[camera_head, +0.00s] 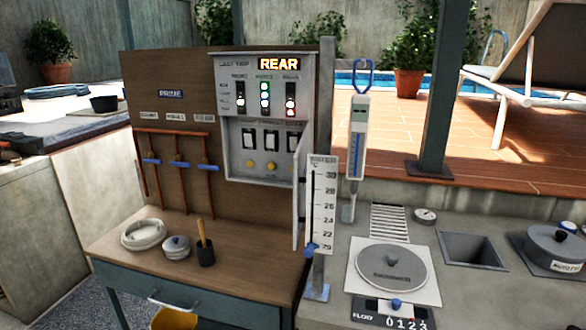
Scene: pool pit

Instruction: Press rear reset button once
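A grey control panel (230,90) is mounted on the brown backboard, with a lit sign (279,64) reading "REAR" at its top right. Two small round yellow buttons show low on the panel, a left yellow button (249,163) and a right yellow button (271,166). Their labels are too small to read, so I cannot tell which is the rear reset. Above them are several dark rocker switches (270,141) and columns of indicator lights (265,98). The panel's door (299,190) stands open at its right side. Neither of my grippers is in view.
A wooden bench (215,250) below the backboard holds a white coil (143,234), a grey lidded pot (176,246) and a dark cup (205,255) with a wooden handle. A thermometer board (321,205) stands right of the open door. A post (443,90) rises farther right.

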